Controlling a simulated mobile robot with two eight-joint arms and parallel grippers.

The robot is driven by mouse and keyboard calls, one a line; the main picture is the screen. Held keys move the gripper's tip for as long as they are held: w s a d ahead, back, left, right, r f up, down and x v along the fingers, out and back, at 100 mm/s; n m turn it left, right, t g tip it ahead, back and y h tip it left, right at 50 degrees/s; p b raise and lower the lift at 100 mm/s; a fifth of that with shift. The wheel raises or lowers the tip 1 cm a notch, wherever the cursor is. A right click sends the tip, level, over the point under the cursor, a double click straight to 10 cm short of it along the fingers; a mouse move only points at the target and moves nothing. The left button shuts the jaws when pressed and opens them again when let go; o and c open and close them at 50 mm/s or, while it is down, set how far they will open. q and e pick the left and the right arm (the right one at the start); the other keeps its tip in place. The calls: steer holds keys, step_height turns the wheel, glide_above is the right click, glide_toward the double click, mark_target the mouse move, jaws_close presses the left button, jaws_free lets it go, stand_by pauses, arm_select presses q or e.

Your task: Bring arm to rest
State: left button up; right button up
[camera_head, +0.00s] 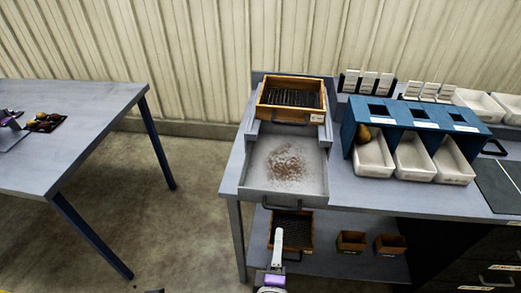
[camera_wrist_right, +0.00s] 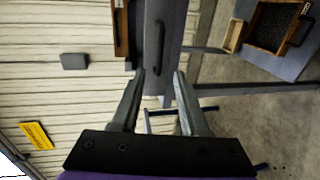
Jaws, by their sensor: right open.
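My right gripper (camera_head: 276,240) is at the bottom centre of the head view, in front of the grader bench, with its purple wrist band below. It overlaps the lower-shelf sieve box (camera_head: 295,231) in the picture. The right wrist view shows its two grey fingers (camera_wrist_right: 160,85) apart, with nothing held between them. The front and handle of the grey tray (camera_wrist_right: 158,35) show beyond the fingertips, apart from them. My left gripper is not clearly visible.
The bench holds a wooden sieve box (camera_head: 291,92), a soil-strewn grey tray (camera_head: 255,178) and a blue divider (camera_head: 437,118) over white bins, one with a potato (camera_head: 363,134). Small boxes (camera_head: 352,241) stand on the shelf. A second table (camera_head: 75,135) stands left across open floor.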

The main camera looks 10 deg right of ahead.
steer(key=s+d+f+m+g+y+p, duration=0.3)
steer(key=s+d+m+g, duration=0.3)
steer(key=m, duration=0.8)
steer(key=d+g+y, duration=0.1)
steer(key=d+g, duration=0.1)
steer(key=g, duration=0.1)
steer(key=shift+d+f+m+g, duration=0.3)
steer(key=shift+d+m, duration=0.05)
steer(key=shift+m, duration=0.05)
steer(key=shift+w, duration=0.1)
stand_by(1.1)
